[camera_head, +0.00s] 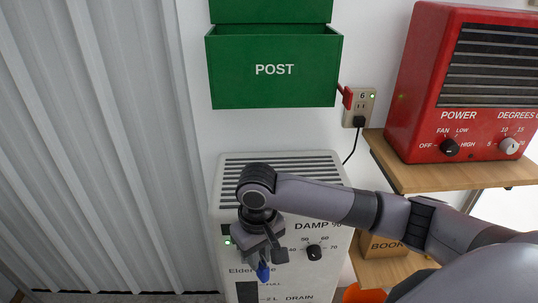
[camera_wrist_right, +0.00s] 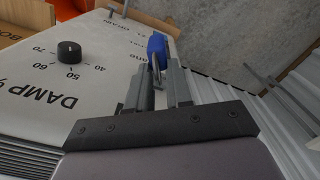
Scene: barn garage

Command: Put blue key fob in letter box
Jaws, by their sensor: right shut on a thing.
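The green letter box (camera_head: 272,85), marked POST, is on the white wall at the top of the head view. A raised green panel stands behind its front, and a dark opening shows along its top. My right gripper (camera_head: 264,258) points down in front of the white dehumidifier, well below the letter box. It is shut on the blue key fob (camera_head: 263,272), which hangs at its fingertips. In the right wrist view the blue key fob (camera_wrist_right: 157,46) shows beyond the fingers of the right gripper (camera_wrist_right: 158,75). My left gripper is not in view.
The white dehumidifier (camera_head: 230,200) stands below the letter box. A red heater (camera_head: 420,100) sits on a wooden shelf (camera_head: 450,177) at right. An outlet (camera_head: 368,98) with a plugged-in black cord is beside the letter box. Corrugated metal (camera_head: 90,140) covers the left.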

